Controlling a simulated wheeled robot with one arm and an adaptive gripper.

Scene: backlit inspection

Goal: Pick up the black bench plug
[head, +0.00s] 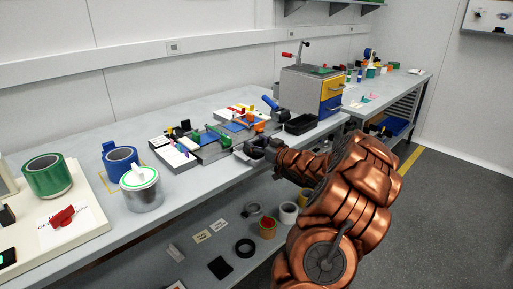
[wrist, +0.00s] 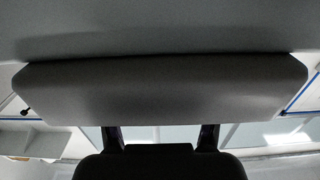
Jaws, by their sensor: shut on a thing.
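My gripper (head: 256,148) is low over the front edge of the bench, beside the tools laid out there. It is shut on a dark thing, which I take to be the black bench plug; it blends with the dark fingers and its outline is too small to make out. In the wrist view the two fingers of my gripper (wrist: 160,136) show as dark uprights at the bottom. A wide grey slab-like shape (wrist: 160,92) crosses that view, and I cannot tell what it is. The plug cannot be made out clearly there.
A black tray (head: 300,124) and a grey cabinet with yellow and blue drawers (head: 305,88) stand behind my gripper. Coloured tools and a green block (head: 218,135) lie to the left.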

